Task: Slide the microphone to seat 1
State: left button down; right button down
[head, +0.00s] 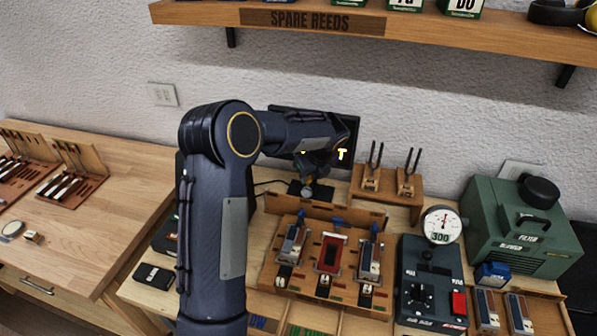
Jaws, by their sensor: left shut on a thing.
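My left arm rises from the bottom and bends right, and my left gripper (312,174) points down in front of the dark monitor. It is shut on a small dark thing that looks like the microphone (308,189), just behind the wooden rack (268,262). The fingers and most of the microphone are small and partly covered by my wrist. The rack holds several reed-like units side by side: a left one (292,243), a red-faced middle one (330,254) and a right one (370,260). I cannot read any seat number. My right gripper is not in view.
The monitor (349,135) stands close behind my gripper. Two tuning forks on a wooden stand (388,179), a dial gauge (441,225) on a dark control box, and a green case (520,228) stand to the right. The left bench (110,215) has free room.

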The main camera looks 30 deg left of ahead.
pick_arm(q)
jog(key=c, duration=1.3)
grip_release()
jog(key=shift+o, duration=0.2)
jog(key=b+v, duration=0.1)
jog(key=v, duration=0.6)
jog(key=shift+d+r, duration=0.15)
jog(key=shift+r, duration=0.2)
jog(key=shift+s, duration=0.1)
